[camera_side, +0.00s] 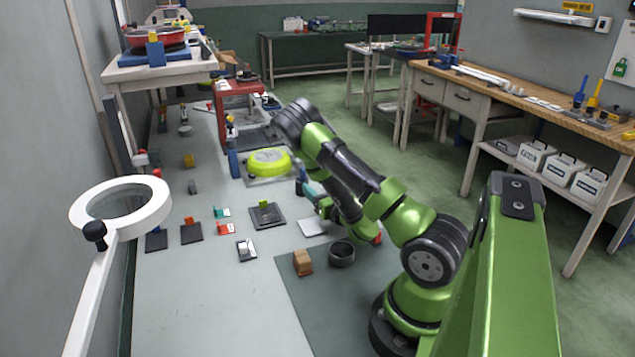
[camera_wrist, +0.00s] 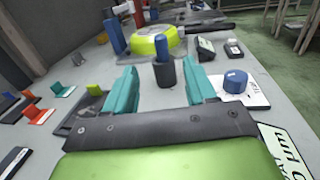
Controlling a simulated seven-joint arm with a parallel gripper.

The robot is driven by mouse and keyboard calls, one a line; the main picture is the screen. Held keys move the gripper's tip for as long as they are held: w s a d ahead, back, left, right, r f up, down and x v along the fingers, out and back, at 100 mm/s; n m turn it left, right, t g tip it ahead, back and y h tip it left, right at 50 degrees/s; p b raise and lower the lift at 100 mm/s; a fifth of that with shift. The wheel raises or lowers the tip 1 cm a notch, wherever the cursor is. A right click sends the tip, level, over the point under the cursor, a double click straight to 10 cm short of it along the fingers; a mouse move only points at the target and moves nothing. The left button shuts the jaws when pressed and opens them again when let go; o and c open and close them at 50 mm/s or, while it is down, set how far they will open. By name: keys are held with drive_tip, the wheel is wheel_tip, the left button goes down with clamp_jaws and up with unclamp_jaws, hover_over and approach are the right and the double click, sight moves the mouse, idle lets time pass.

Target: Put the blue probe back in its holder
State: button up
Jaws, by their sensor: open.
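In the wrist view a blue upright cylinder (camera_wrist: 162,48), which looks like the probe, rises from a dark cylindrical base (camera_wrist: 165,73). I cannot tell whether that base is a separate holder or part of the same piece. My gripper (camera_wrist: 160,70) is open, its teal fingers apart and empty. The blue cylinder lies ahead, between the fingers in the picture; no contact shows. In the side view my gripper (camera_side: 309,190) is low over the table, partly hidden by my arm. A short, wide blue piece (camera_wrist: 235,82) sits on a white plate (camera_wrist: 252,98) to the right.
A yellow-green round pan (camera_side: 268,161) lies beyond my gripper. A dark tray with a green block (camera_side: 266,214) is to the left. A dark cup (camera_side: 341,253) and tan block (camera_side: 302,262) stand nearer the camera. The front left table surface (camera_side: 190,310) is clear.

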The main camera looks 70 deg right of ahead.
drive_tip(key=shift+v, duration=1)
